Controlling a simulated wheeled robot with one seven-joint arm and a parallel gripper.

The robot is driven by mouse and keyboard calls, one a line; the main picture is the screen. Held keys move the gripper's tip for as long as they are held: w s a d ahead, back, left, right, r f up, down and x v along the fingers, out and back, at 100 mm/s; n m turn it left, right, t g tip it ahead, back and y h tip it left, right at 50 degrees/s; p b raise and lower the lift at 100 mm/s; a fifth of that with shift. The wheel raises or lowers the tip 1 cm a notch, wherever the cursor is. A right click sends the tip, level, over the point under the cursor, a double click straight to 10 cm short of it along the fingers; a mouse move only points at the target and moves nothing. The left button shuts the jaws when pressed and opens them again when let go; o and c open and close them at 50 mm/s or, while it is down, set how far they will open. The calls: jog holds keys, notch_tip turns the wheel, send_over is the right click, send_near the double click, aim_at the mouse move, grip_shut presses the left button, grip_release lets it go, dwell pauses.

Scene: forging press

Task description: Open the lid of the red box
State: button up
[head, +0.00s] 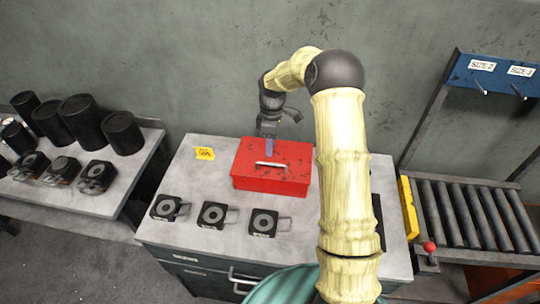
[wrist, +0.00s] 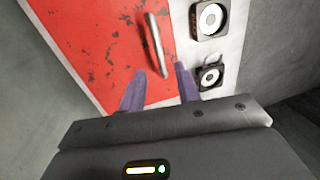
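The red box (head: 272,180) stands on the grey cabinet top, its lid shut, with a metal bar handle (head: 270,164) on the lid. In the wrist view the red lid (wrist: 95,50) fills the upper left and the handle (wrist: 155,45) lies just beyond my fingertips. My gripper (wrist: 161,70) has its two purple fingers apart with nothing between them. In the head view my gripper (head: 268,150) is over the back left part of the lid, close to the handle. Whether a finger touches the lid cannot be told.
Several black square blocks with rings (head: 213,215) lie in front of the box. A yellow tag (head: 205,153) lies left of it. Black cylinders (head: 82,122) stand on the left table. A roller conveyor (head: 465,210) and a red-knobbed lever (head: 429,248) are at the right.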

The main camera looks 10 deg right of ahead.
jog(key=f, duration=0.3)
jog(key=s+f+p, duration=0.1)
jog(key=f, duration=0.1)
jog(key=shift+a+f, duration=0.15)
jog(key=shift+a, duration=0.05)
grip_shut()
